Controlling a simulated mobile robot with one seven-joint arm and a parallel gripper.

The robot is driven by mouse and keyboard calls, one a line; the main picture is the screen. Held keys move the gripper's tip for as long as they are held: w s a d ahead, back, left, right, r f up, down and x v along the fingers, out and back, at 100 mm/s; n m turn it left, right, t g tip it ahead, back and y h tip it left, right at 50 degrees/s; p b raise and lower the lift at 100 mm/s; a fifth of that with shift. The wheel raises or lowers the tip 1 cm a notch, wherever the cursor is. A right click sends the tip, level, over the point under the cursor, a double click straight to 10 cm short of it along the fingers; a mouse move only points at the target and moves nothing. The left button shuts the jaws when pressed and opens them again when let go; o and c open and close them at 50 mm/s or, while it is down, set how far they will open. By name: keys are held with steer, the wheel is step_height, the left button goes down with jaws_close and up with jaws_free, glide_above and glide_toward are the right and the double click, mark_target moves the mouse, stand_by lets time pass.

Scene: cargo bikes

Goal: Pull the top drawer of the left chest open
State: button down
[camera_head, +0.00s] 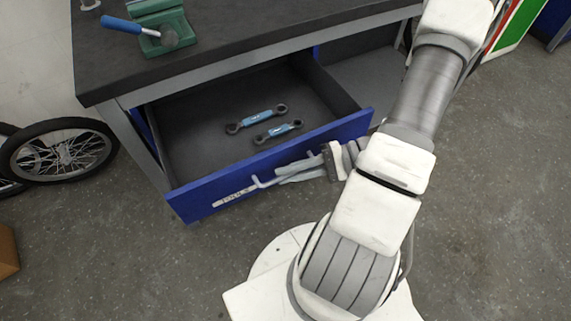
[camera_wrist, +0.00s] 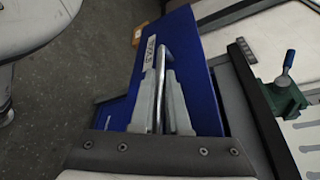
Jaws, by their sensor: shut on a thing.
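A blue drawer (camera_head: 285,160) stands pulled out from under a dark-topped workbench (camera_head: 230,45). Its blue front carries a pale label (camera_head: 235,196). Two blue-and-dark wrenches lie inside: one (camera_head: 257,117) and a second (camera_head: 278,131) beside it. My gripper (camera_head: 288,172) is at the drawer front, its two fingers on either side of the grey bar handle (camera_head: 262,184). In the wrist view the handle (camera_wrist: 161,75) runs between the fingertips (camera_wrist: 160,92), against the blue front (camera_wrist: 198,75). The fingers and arm hide part of the handle. I see no separate left chest.
A green vise (camera_head: 163,25) with a blue handle sits on the bench top. A bicycle wheel (camera_head: 58,160) stands left of the bench, and a cardboard box (camera_head: 7,252) is at the left edge. The grey floor (camera_head: 120,270) in front of the drawer is clear on the left.

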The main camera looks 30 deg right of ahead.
steer(key=shift+s, duration=0.15)
steer(key=c, duration=1.2)
jaws_free()
steer(key=p+v, duration=0.3)
steer(key=v, duration=1.4)
steer(key=shift+s+d+p, duration=0.15)
steer(key=shift+d+p, duration=0.1)
steer(key=shift+p, duration=0.05)
steer(key=shift+r, duration=0.1)
